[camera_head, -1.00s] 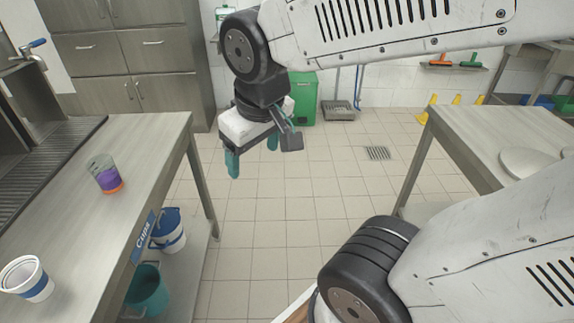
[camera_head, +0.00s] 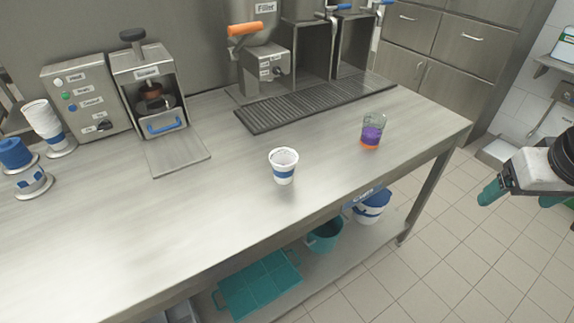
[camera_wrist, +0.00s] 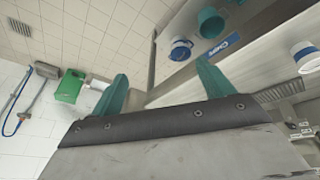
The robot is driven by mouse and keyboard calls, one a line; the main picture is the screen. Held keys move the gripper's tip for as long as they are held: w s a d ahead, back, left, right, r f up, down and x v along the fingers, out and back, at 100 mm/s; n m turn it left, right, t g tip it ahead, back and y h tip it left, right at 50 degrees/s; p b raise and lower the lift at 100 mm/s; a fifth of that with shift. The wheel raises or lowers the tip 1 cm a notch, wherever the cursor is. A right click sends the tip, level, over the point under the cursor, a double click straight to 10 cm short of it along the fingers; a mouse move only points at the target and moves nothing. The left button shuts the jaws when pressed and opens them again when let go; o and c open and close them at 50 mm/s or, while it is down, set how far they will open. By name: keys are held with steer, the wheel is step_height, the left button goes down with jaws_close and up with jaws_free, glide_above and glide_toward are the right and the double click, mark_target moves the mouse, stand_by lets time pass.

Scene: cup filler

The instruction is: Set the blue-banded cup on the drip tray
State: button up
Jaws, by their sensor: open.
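The blue-banded cup (camera_head: 284,166), white with a blue band, stands upright on the steel counter in the head view. It also shows at the right edge of the wrist view (camera_wrist: 306,58). The drip tray (camera_head: 312,100) is a long dark ribbed grille at the back of the counter, below the filler (camera_head: 262,60); nothing stands on it. My gripper (camera_head: 522,194) is at the right edge of the head view, off the counter's end and well right of the cup. Its teal fingers (camera_wrist: 158,88) are apart and empty in the wrist view.
A clear cup with purple and orange (camera_head: 372,132) stands right of the blue-banded cup, near the tray's right end. Stacked cups (camera_head: 46,124) and machines (camera_head: 150,95) stand at the left. Teal bins and a blue-banded bucket (camera_head: 372,207) are on the shelf below.

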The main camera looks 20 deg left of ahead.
mark_target(284, 165)
steer(key=w+a+f+n+t+y, duration=0.2)
steer(key=w+a+f, duration=0.1)
steer(key=w+a, duration=0.4)
steer(key=w+a+f+n+t+y, duration=0.1)
steer(key=w+a+f+n+t, duration=0.15)
steer(key=w+a, duration=0.45)
steer(key=s+a+f+n+y, duration=0.1)
steer(key=a+f+n+y, duration=0.1)
steer(key=a, duration=0.5)
steer(key=s+a+f+n+g+y, duration=0.1)
steer(key=a+f+y, duration=0.3)
steer(key=a, duration=0.4)
steer(key=s+a+f+n+g+y, duration=0.1)
steer(key=a+f+n+y, duration=0.1)
steer(key=a, duration=0.5)
steer(key=shift+s+a+f+n+g+y, duration=0.15)
steer(key=shift+a+f+n+y, duration=0.05)
steer(key=shift+f, duration=0.2)
steer(key=shift+s+a+f+n+g+y, duration=0.1)
steer(key=shift+a+f+n+y, duration=0.1)
steer(key=shift+f, duration=0.15)
steer(key=x, duration=0.7)
steer(key=shift+w+a, duration=0.25)
steer(key=shift+w, duration=0.15)
steer(key=shift+r, duration=0.1)
steer(key=c, duration=1.1)
steer(key=shift+c, duration=0.2)
